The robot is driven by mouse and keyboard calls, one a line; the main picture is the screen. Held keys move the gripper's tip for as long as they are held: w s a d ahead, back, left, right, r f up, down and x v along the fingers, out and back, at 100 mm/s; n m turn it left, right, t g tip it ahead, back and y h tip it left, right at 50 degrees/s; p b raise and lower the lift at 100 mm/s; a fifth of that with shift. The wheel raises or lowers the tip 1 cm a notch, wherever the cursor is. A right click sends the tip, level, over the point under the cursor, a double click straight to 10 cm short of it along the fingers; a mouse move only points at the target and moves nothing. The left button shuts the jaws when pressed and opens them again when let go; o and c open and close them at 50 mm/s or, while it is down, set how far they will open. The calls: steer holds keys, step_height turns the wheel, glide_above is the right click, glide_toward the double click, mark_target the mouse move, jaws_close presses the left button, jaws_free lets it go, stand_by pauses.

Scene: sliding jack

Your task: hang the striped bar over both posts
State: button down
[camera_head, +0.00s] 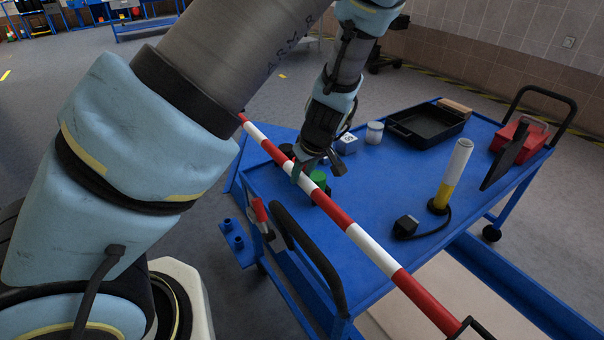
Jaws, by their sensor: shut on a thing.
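The red-and-white striped bar (372,248) runs diagonally from the upper left, beside my arm, to the lower right. My gripper (306,172) is shut on the bar left of its visible middle, and the bar crosses in front of the blue cart (385,180). A black bent piece (474,327) shows at the bar's lower right end; I cannot tell if it is attached. I cannot surely identify the two posts. A white-and-yellow upright cylinder (453,175) stands on the cart, apart from the bar.
On the cart are a black tray (427,125), a red box (518,138), a white cup (374,133), a small pale box (346,143) and a green round thing (319,179). A black handle (318,262) rises near the bar. Floor left of the cart is open.

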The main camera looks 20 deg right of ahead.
mark_target(302, 175)
step_height(302, 175, up, 14)
steer(key=p, duration=1.2)
stand_by(0.8)
steer(key=shift+f, duration=0.1)
